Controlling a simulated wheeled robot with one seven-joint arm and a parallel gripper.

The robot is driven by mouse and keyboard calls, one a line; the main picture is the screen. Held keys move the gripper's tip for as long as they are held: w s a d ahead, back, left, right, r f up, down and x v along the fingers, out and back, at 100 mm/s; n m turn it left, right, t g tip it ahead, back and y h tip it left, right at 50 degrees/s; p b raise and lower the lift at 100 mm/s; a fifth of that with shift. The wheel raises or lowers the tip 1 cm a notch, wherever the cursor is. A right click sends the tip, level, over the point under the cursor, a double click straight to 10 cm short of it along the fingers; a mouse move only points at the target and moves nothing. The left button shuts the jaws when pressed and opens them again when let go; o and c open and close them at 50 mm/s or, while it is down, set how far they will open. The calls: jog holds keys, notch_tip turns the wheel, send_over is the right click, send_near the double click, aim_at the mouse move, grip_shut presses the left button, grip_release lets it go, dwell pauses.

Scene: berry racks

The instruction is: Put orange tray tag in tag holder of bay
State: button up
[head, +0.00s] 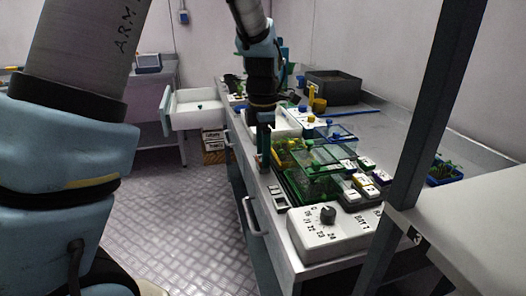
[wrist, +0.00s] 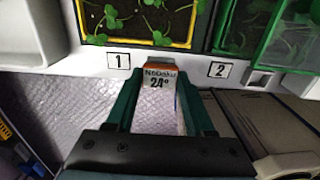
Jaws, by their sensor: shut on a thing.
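The tag is above the bench's front edge, between labels 1 (wrist: 118,60) and 2 (wrist: 220,69). A small grey tag holder (wrist: 258,80) sits right of label 2. Any holder beside label 1 is hidden behind the tag. In the head view my gripper (head: 264,160) points down at the bench's front edge; the tag cannot be made out there.
A yellow-rimmed tray (wrist: 150,42) of seedlings stands behind label 1, and a green tray (wrist: 290,45) is at right. In the head view a white box with a dial (head: 327,214) stands at the near bench end. An open drawer (head: 195,110) is at left.

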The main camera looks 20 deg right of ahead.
jog(key=o, duration=1.4)
jog(key=shift+c, duration=0.2)
jog(key=shift+r, duration=0.15)
notch_tip(320, 180, up, 12)
jog(key=p, duration=1.2)
